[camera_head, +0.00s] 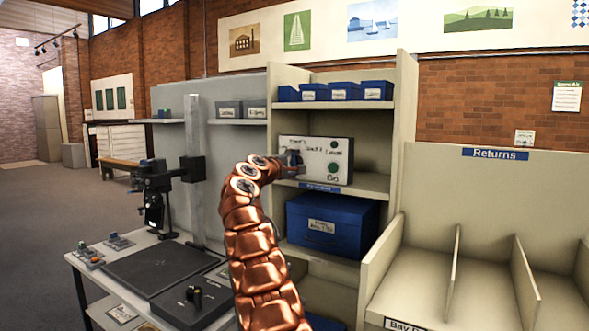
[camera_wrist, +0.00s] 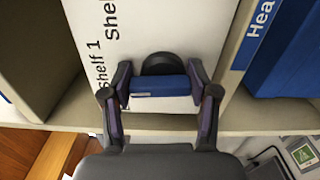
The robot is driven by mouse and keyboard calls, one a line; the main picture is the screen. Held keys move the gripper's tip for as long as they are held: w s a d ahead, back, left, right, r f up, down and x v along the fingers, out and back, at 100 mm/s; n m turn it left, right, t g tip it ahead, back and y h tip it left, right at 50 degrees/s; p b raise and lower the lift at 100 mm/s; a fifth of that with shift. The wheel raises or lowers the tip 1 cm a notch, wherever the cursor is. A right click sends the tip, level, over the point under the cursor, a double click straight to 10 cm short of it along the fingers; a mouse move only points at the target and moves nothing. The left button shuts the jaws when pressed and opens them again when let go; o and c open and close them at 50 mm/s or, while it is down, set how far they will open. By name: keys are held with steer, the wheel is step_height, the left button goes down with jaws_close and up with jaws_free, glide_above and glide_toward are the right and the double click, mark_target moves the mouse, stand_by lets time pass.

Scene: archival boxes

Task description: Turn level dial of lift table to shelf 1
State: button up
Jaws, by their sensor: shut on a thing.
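The white control panel (camera_head: 315,147) stands on a shelf, with lettering that includes "Shelf 2", "Level" and "Go", and green round parts on its right side. In the wrist view the panel (camera_wrist: 178,25) shows "Shelf 1" and part of a second label, turned sideways. The level dial (camera_wrist: 160,87) has a dark round base and a blue bar grip. My gripper (camera_wrist: 160,92) is shut on this bar, one finger on each side. In the head view my gripper (camera_head: 291,160) is at the panel's left end and partly hides the dial. The dial's pointed setting cannot be read.
Small blue boxes (camera_head: 344,91) sit on the shelf above, and a large blue box (camera_head: 331,223) sits below. The Returns bay (camera_head: 500,190) with dividers stands at right. A table with a black plate (camera_head: 160,267) and a post (camera_head: 195,170) is at left.

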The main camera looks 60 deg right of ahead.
steer(key=shift+f+m, duration=0.15)
steer(key=shift+m, duration=0.45)
steer(key=o, duration=1.2)
steer(key=shift+c, duration=0.2)
steer(key=shift+a, duration=0.1)
